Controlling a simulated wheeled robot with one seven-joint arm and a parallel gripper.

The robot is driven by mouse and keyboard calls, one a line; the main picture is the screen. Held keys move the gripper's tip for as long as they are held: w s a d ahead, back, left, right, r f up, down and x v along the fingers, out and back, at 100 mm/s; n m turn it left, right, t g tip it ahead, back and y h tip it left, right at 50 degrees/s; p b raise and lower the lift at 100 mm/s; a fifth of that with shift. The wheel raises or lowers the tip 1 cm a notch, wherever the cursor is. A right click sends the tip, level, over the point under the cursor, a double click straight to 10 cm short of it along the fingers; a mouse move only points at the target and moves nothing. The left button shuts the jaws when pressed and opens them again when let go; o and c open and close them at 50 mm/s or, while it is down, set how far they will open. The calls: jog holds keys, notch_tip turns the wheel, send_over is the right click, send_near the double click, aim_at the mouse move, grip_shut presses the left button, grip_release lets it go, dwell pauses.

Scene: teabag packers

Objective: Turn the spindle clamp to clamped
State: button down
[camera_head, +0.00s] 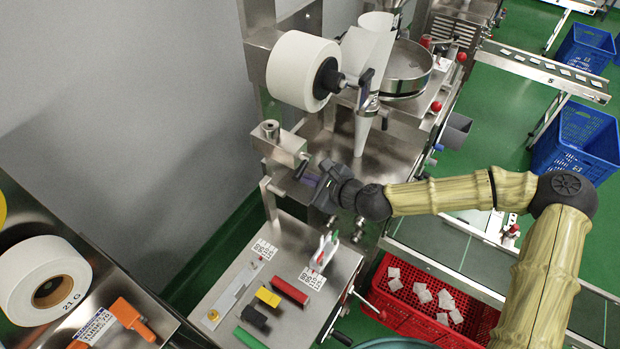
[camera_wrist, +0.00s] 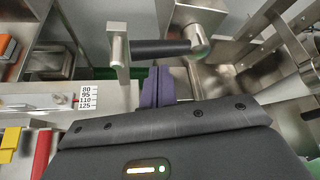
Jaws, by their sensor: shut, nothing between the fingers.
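My gripper (camera_head: 310,179) is shut and empty, with its purple fingers pointing left beside the steel block (camera_head: 284,146) below the film roll. In the wrist view the fingers (camera_wrist: 157,88) are together just beyond the gripper body. A dark lever handle (camera_wrist: 160,48) on a round metal hub (camera_wrist: 196,39) lies across just past the fingertips; whether they touch is unclear. I cannot tell which lever is the spindle clamp.
A steel bench (camera_head: 232,318) below holds red, yellow, black and green blocks and printed number cards. A steel hopper pan (camera_head: 403,66) stands at the back right. A red crate (camera_head: 384,318) with teabags is at the lower right.

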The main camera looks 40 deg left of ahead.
jog(key=d+r+b, duration=0.2)
jog(key=d+b, duration=0.2)
jog(key=d, duration=0.5)
jog(key=shift+w+r, duration=0.15)
jog(key=shift+w, duration=0.15)
jog(key=shift+d, duration=0.1)
jog(key=d+f+n+h+b, duration=0.1)
jog(key=d+f+n+h, duration=0.35)
jog(key=d, duration=0.35)
jog(key=d+f+n+h, duration=0.3)
jog(key=d+f+n, duration=0.2)
jog(key=d, duration=0.3)
jog(key=s+d+r+n+h, duration=0.1)
jog(key=d+r, duration=0.3)
jog(key=d, duration=0.7)
jog(key=s+d+r+n+h, duration=0.2)
jog(key=d+r+n+h, duration=0.1)
jog(key=d, duration=0.8)
notch_tip(320, 180, up, 2)
jog(key=shift+s+r+n+t+h, duration=0.25)
jog(key=shift+n+t+h, duration=0.1)
jog(key=shift+n, duration=0.2)
